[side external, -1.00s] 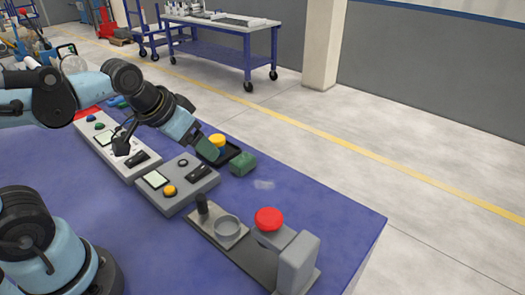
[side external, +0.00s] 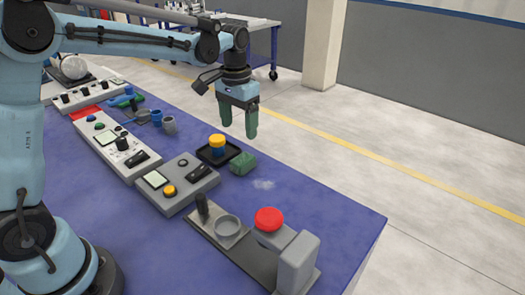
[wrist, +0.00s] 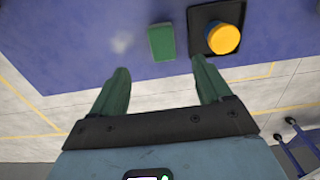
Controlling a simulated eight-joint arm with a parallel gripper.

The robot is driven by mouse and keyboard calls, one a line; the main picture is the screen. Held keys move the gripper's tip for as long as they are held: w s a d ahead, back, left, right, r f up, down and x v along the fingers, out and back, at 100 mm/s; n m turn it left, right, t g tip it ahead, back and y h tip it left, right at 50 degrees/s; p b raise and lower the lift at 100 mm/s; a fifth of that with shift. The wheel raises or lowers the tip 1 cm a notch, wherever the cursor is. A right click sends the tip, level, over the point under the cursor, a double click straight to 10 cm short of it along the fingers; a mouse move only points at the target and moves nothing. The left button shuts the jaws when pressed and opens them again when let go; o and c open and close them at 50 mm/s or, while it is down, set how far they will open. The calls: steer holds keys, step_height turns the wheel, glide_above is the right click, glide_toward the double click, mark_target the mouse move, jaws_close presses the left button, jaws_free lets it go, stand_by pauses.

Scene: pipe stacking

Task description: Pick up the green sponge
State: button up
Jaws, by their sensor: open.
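The green sponge (side external: 242,163) is a small green block lying on the blue table, beside the black tray. In the wrist view the sponge (wrist: 162,42) lies ahead of the fingertips, with a gap between. My gripper (side external: 238,132) has green fingers that point down, and it hangs above the table's far side, behind the sponge in the side view. In the wrist view my gripper (wrist: 160,72) is open with nothing between its fingers.
A black tray (side external: 233,145) holding a yellow cylinder (side external: 217,143) sits right next to the sponge. A grey control box (side external: 180,190) and a grey fixture with a red knob (side external: 268,219) stand nearby. The table's edge (side external: 330,189) is close to the sponge.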

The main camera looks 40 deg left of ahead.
mark_target(241, 160)
step_height(241, 160, down, 12)
steer(key=shift+w+a+f, duration=0.1)
steer(key=shift+a+f, duration=0.05)
stand_by(0.6)
steer(key=c, duration=1.1)
steer(key=shift+r, duration=0.7)
step_height(241, 160, up, 3)
steer(key=shift+f, duration=0.1)
steer(key=s+d+r, duration=0.1)
steer(key=d+r, duration=0.1)
steer(key=d, duration=0.1)
steer(key=s+d+r, duration=0.2)
steer(key=d, duration=0.2)
steer(key=s+d+r, duration=0.2)
steer(key=d+r, duration=0.1)
steer(key=shift+s+d, duration=0.15)
steer(key=shift+s, duration=0.1)
